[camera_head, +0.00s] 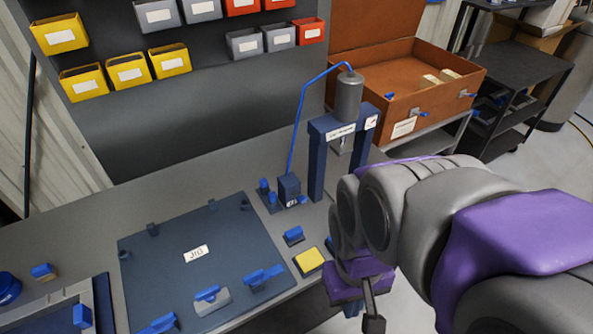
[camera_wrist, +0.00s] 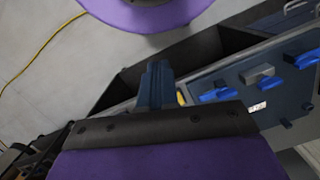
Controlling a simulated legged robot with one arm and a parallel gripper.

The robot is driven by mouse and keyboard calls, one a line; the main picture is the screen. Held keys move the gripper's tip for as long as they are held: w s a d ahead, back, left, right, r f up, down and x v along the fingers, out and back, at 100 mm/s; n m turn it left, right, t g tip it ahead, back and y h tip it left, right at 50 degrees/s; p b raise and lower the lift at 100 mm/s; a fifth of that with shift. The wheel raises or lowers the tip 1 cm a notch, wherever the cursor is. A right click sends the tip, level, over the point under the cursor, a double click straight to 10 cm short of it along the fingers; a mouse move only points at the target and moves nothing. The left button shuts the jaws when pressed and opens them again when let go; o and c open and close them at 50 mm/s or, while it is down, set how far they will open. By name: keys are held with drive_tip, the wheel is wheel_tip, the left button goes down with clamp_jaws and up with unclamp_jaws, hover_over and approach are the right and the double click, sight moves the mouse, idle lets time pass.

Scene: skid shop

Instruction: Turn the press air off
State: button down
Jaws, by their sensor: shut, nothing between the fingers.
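The press (camera_head: 316,160) is a dark blue frame with a grey cylinder (camera_head: 349,97) on top, standing on the bench at centre in the head view. A blue air hose (camera_head: 299,115) arches from the cylinder down to a small dark blue valve block (camera_head: 288,188) left of the press. A small blue lever (camera_head: 302,200) shows at the block's lower right; its exact position is too small to tell. My gripper (camera_head: 353,309) is low at the bench's front edge, apart from the valve. In the wrist view its blue fingers (camera_wrist: 155,75) are shut and empty.
A dark jig plate (camera_head: 190,275) with blue clamps lies left of the gripper; it also shows in the wrist view (camera_wrist: 285,85). A yellow pad (camera_head: 309,261) and a blue-topped block (camera_head: 293,236) sit between. An open brown case (camera_head: 400,60) stands behind right. Bins (camera_head: 127,72) hang behind.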

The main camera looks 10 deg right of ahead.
drive_tip(key=w+r+n+t+p, duration=0.1)
drive_tip(key=w+r+n+p, duration=0.2)
drive_tip(key=w, duration=1.8)
drive_tip(key=t+p, duration=0.2)
drive_tip(key=p, duration=0.1)
hover_over(301, 197)
wheel_tip(301, 197, down, 5)
drive_tip(key=shift+d+r, duration=0.1)
drive_tip(key=shift+r, duration=0.05)
drive_tip(key=f, duration=0.3)
drive_tip(key=f+b, duration=0.1)
drive_tip(key=f, duration=0.2)
drive_tip(key=w+f, duration=0.1)
drive_tip(key=f, duration=0.2)
drive_tip(key=shift+f+b, duration=0.25)
drive_tip(key=shift+b, duration=0.1)
drive_tip(key=f, duration=0.1)
drive_tip(key=s+f+b, duration=0.1)
drive_tip(key=f, duration=0.1)
drive_tip(key=shift+f, duration=0.25)
drive_tip(key=shift+s+f, duration=0.2)
drive_tip(key=shift+f, duration=0.15)
